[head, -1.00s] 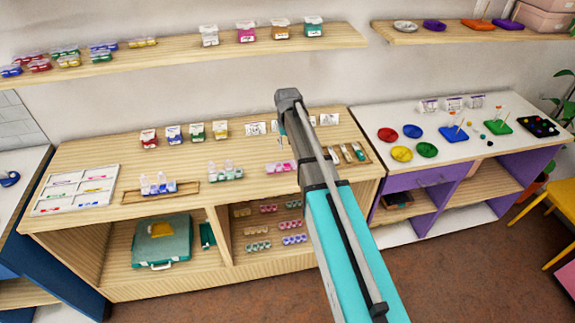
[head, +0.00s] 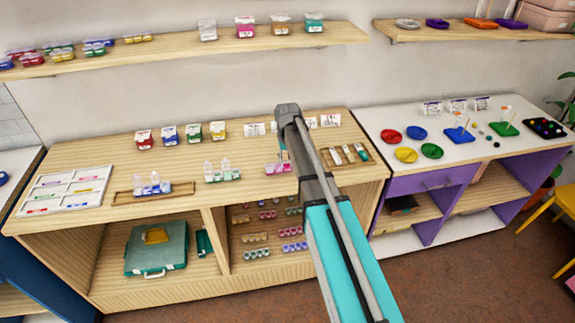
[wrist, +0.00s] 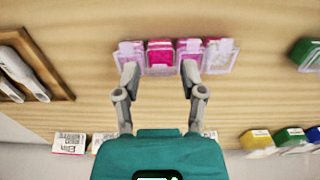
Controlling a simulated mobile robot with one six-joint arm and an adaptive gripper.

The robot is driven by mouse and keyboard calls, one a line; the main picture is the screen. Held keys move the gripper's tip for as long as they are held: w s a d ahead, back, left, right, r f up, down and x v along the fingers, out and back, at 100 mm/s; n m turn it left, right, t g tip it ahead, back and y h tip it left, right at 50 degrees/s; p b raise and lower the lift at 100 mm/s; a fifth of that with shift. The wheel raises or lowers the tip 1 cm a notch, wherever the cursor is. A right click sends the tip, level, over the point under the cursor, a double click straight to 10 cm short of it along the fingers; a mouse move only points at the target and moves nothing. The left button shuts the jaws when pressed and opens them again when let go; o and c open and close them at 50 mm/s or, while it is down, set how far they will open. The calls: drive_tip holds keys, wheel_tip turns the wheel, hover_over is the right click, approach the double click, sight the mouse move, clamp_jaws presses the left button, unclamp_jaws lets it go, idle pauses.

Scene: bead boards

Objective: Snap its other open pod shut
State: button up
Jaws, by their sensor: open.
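A pink pod strip (wrist: 160,60) lies on the wooden counter in the wrist view, with several clear-walled pods in a row. Its right end pod (wrist: 220,55) has a clear lid that looks raised, and the left end pod (wrist: 128,52) also seems to have a clear flap up; I cannot tell how far either is open. In the head view the strip (head: 277,168) is partly hidden by my arm. My gripper (wrist: 160,78) is open and empty, with its fingers apart just at the strip's near side. I cannot tell whether they touch it.
A green pod strip (head: 222,173) and a blue one (head: 153,185) on a wooden tray (head: 125,197) have raised lids. A tool tray (wrist: 60,75) lies left of the strip in the wrist view. Small boxes (wrist: 257,140) and cards (wrist: 69,143) stand along the back.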

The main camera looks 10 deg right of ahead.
drive_tip(key=shift+f, duration=0.5)
clamp_jaws()
drive_tip(key=shift+s+f+t+b, duration=0.15)
drive_tip(key=shift+s+t+b, duration=0.2)
drive_tip(key=shift+t+b, duration=0.15)
drive_tip(key=shift+w+t, duration=0.1)
drive_tip(key=shift+t, duration=0.2)
unclamp_jaws()
